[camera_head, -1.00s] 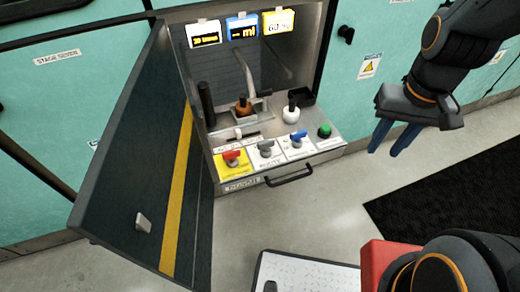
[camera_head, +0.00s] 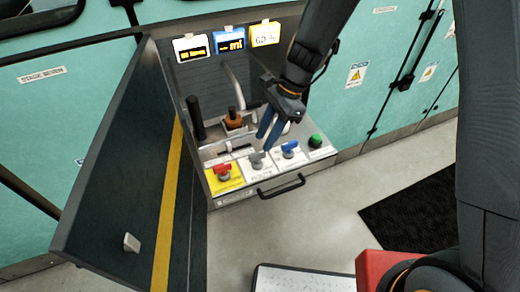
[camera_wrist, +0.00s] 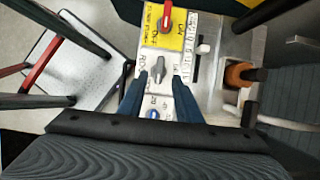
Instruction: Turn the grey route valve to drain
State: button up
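The grey route valve (camera_head: 257,160) is a small knob on a white label plate on the front panel of the open cabinet. It sits between the red valve (camera_head: 223,171) and the blue valve (camera_head: 289,149). In the wrist view the grey valve (camera_wrist: 158,70) lies just beyond and between the fingertips. My gripper (camera_head: 268,132) is open, with two blue fingers pointing down over the panel near the grey valve. The fingers stand apart on both sides in the wrist view (camera_wrist: 160,80). I cannot tell whether they touch the knob. The plate's small print is not legible.
The cabinet door (camera_head: 120,190) stands open at the left. A green button (camera_head: 315,140) and a black handle (camera_head: 281,186) are on the panel's front. A brown-orange bottle (camera_head: 233,117) and a black post (camera_head: 196,118) stand behind the valves. Three displays hang above.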

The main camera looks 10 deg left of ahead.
aim_at(258, 153)
jog(key=x, duration=0.5)
jog(key=shift+f, duration=0.4)
jog(key=shift+c, duration=0.2)
grip_shut()
